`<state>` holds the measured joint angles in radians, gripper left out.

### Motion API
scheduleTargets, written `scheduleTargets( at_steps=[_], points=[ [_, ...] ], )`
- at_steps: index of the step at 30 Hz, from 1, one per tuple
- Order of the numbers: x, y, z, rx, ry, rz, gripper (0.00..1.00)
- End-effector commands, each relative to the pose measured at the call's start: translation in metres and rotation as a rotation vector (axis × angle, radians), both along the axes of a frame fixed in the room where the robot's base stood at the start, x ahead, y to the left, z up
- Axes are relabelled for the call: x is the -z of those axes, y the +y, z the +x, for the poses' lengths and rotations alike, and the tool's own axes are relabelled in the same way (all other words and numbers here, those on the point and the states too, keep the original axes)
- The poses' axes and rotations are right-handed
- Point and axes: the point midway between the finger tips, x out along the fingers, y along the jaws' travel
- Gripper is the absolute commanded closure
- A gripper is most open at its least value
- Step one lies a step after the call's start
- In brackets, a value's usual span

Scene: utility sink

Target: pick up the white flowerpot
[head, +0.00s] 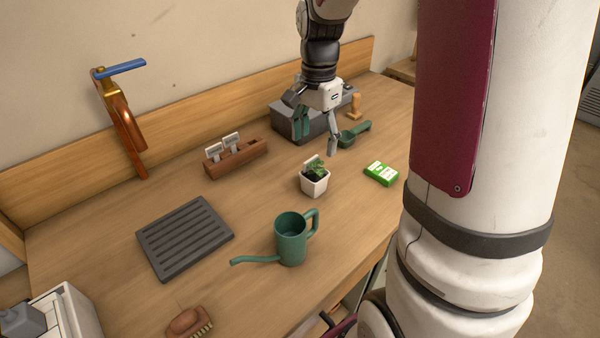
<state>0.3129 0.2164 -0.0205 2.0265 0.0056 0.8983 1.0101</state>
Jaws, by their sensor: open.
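The white flowerpot (314,187) stands upright on the wooden tabletop, right of the middle. It is a small square pot with a green plant (316,169) and a pale tag in it. My gripper (318,146) hangs from above with its fingers spread and nothing between them. In the picture it is above and behind the pot, near the grey box and the green scoop. It is apart from the pot.
A green watering can (291,240) stands in front of the pot. A green packet (381,173) lies to its right, a green scoop (354,134) behind. A brown tag holder (236,160) and dark slatted tray (185,237) are left. A grey box (292,122) stands at the back.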

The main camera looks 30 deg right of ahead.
Motion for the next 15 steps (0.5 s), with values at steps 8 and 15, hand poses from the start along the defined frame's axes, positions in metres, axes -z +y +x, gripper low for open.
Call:
scheduleTargets(
  at_steps=[8,15],
  points=[
    [0.053,0.001,-0.001,-0.003,0.006,0.002,0.34],
    [0.073,0.0,-0.001,-0.004,0.001,0.001,0.34]
  ],
)
